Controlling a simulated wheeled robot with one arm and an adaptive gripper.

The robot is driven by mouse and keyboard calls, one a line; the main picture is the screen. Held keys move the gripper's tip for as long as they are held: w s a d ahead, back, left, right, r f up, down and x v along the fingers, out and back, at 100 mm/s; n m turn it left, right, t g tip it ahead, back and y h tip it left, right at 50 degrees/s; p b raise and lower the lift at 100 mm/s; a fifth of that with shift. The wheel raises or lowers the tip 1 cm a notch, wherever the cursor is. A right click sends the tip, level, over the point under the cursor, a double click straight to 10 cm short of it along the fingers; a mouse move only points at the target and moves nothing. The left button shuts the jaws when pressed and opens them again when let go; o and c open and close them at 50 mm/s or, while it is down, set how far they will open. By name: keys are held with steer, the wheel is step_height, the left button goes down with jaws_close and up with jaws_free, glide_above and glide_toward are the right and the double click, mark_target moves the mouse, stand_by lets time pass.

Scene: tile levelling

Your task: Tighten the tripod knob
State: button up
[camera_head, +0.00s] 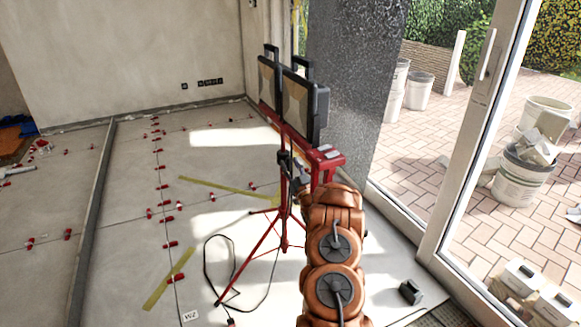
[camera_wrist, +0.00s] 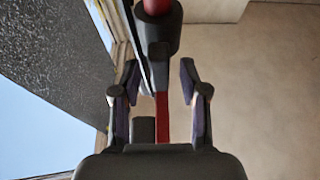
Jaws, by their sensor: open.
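A red tripod (camera_head: 264,240) stands on the tiled floor in the head view and carries two black work lights (camera_head: 302,104). Its column has a dark collar, which shows large at the top of the wrist view (camera_wrist: 157,32). A dark part runs down from the collar between my fingers; I cannot tell for sure whether it is the knob. My gripper (camera_wrist: 159,72) is open, with one finger on each side of this part and visible gaps to both. In the head view my arm mostly hides the gripper beside the column.
A dark speckled pillar (camera_head: 345,95) stands close behind the tripod, right of the lights. A black cable (camera_head: 207,262) lies on the floor by the legs. Red levelling clips (camera_head: 171,245) dot the tile joints. A glass door (camera_head: 478,120) is at the right.

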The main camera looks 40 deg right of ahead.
jaws_close()
stand_by(0.4)
steer(key=shift+m, duration=0.4)
steer(key=m+g+h, duration=0.1)
steer(key=m, duration=0.1)
steer(key=m+h, duration=0.2)
steer(key=m, duration=0.1)
steer(key=shift+f+g+p, duration=0.1)
steer(key=shift+g+p, duration=0.2)
steer(key=shift+g, duration=0.1)
steer(key=m+g, duration=0.1)
steer(key=m, duration=0.2)
steer(key=shift+h, duration=0.4)
steer(key=m+g+h+b, duration=0.1)
steer(key=m, duration=0.2)
steer(key=shift+f+m, duration=0.1)
steer(key=shift+m, duration=0.2)
steer(key=m+g+b, duration=0.1)
steer(key=m, duration=0.1)
steer(key=m+g+b, duration=0.1)
steer(key=m+b, duration=0.1)
steer(key=m, duration=0.1)
steer(key=shift+h, duration=0.3)
steer(key=m+g+b, duration=0.2)
steer(key=m+b, duration=0.2)
steer(key=m, duration=0.1)
steer(key=shift+y, duration=0.4)
